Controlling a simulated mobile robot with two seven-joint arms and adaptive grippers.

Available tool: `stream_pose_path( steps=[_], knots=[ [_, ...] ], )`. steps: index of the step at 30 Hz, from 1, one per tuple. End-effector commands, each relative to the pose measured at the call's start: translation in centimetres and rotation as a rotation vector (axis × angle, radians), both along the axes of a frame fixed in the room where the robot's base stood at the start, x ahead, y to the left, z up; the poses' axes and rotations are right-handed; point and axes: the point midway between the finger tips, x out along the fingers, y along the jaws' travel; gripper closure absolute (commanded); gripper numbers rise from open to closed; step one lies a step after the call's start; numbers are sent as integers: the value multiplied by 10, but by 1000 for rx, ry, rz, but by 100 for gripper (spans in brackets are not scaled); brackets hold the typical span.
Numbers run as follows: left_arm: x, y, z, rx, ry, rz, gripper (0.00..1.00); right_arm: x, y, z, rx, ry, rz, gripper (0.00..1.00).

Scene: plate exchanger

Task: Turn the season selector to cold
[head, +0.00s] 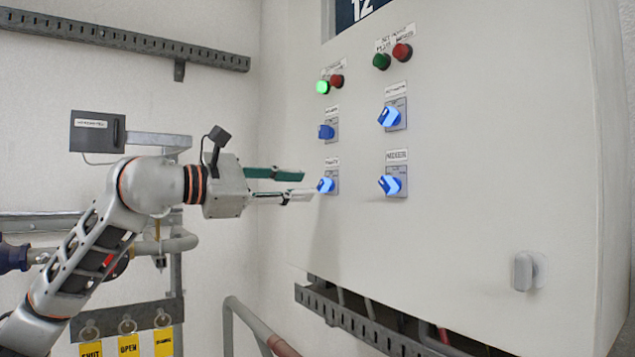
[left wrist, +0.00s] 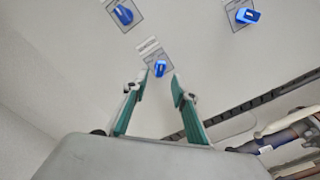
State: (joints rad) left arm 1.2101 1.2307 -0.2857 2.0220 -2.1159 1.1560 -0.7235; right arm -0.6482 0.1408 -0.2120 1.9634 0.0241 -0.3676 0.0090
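The white panel (head: 450,230) carries several blue selector knobs. The labels are too blurred to tell which is the season selector. My left gripper (head: 304,186) is open, its two green-backed fingers pointing at the lower left selector (head: 326,185). In the left wrist view this selector (left wrist: 160,68) shows between and just beyond the fingertips (left wrist: 161,90). No contact can be made out. The other knobs are the upper left selector (head: 327,132), the upper right selector (head: 389,116) and the lower right selector (head: 390,185). My right gripper is not in view.
A lit green lamp (head: 322,87) and a red lamp (head: 337,81) sit above the left knobs. A panel latch (head: 528,271) is at the lower right. A cable tray (head: 370,327) runs below the panel. A handrail (head: 245,318) stands at the lower left of it.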

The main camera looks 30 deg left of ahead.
Motion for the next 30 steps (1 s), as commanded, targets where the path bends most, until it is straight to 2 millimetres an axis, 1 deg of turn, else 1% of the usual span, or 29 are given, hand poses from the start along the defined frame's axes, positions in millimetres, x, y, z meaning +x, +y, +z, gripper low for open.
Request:
stream_pose_path(
  steps=[1,3,6,9,13,20,21,24,30],
  knots=[
    [8,-4,3,-3,0,-4,73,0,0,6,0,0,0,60],
    [18,-9,3,-3,0,-4,73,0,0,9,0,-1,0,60],
    [31,-13,2,-4,1,-4,73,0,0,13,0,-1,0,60],
    [40,-17,2,-3,0,-4,73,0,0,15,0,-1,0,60],
    [46,-19,1,-2,0,-2,73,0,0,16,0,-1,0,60],
    [47,-20,0,-2,1,-1,73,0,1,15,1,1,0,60],
    [47,-20,0,-2,1,-1,76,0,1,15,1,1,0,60],
    [47,-20,0,-2,1,-1,100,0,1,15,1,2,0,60],
    [47,-20,0,-3,1,-1,100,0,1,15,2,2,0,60]
  ],
)
